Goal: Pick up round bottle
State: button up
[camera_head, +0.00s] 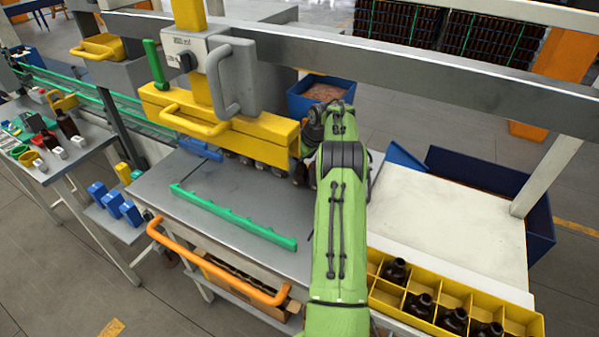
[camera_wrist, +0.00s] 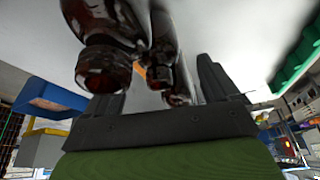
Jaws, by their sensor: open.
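A brown glass round bottle (camera_wrist: 105,65) is large and close in the wrist view, its neck and rim toward my gripper. More brown bottles (camera_wrist: 165,55) stand in a row behind it. My gripper (camera_wrist: 160,92) is open, its two dark fingers apart at the lower middle. The near bottle's neck is by the left finger; I cannot tell whether they touch. In the head view the dark end of my gripper (camera_head: 306,172) is at the right end of the yellow machine, mostly hidden by my green arm. Dark bottles (camera_head: 262,166) show below the machine.
A green toothed bar (camera_head: 235,216) lies across the grey table (camera_head: 200,185). A yellow divided crate (camera_head: 385,300) with several brown bottles stands at the lower right. The yellow machine (camera_head: 215,125) overhangs the back of the table. The white surface (camera_head: 440,220) is clear.

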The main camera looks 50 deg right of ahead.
jog(key=x, duration=0.3)
jog(key=shift+w+d+f, duration=0.15)
jog(key=shift+f, duration=0.05)
jog(key=shift+r, duration=0.1)
jog(key=shift+c, duration=1.4)
jog(key=c, duration=0.9)
notch_tip(320, 180, up, 18)
jog(key=p, duration=0.5)
jog(key=s+d+b, duration=0.2)
jog(key=s+b, duration=0.1)
jog(key=s, duration=0.5)
jog(key=s+d+b, duration=0.3)
jog(key=s+b, duration=0.1)
jog(key=s, duration=0.5)
jog(key=shift+s+b, duration=0.25)
jog(key=shift+b, duration=0.05)
